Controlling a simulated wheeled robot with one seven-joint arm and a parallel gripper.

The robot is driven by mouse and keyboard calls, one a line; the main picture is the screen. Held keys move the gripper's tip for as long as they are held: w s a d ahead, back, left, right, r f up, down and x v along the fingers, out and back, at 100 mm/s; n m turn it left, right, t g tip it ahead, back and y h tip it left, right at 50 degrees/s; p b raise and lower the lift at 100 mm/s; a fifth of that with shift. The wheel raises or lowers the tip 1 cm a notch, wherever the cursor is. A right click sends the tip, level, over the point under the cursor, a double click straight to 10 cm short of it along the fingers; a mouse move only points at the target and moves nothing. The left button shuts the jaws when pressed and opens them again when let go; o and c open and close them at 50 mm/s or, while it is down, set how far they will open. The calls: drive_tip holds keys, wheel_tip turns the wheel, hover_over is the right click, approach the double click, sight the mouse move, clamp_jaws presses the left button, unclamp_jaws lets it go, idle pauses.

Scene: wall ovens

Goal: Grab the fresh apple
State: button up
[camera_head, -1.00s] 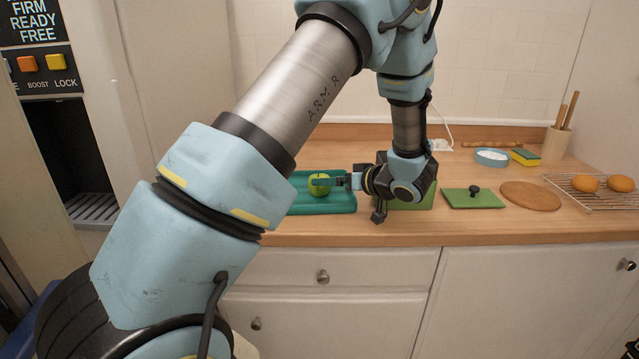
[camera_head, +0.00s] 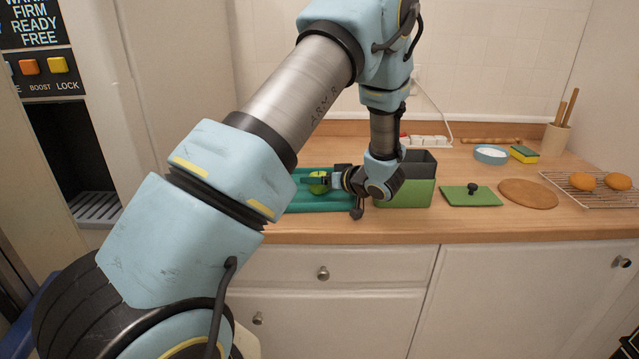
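A green apple (camera_head: 318,188) lies on a teal tray (camera_head: 318,208) on the wooden counter, left of my wrist. My gripper (camera_head: 318,181) points left, with a dark finger in front of the apple, covering part of it. The other finger is hidden, so I cannot tell whether the gripper touches the apple or is closed on it.
A green and grey open box (camera_head: 418,190) stands just right of my wrist. Further right are a green lid (camera_head: 471,197) with a black knob, a round board (camera_head: 528,194) and a wire rack (camera_head: 602,199) with two orange-brown round items.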

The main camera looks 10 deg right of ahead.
drive_tip(key=c, duration=1)
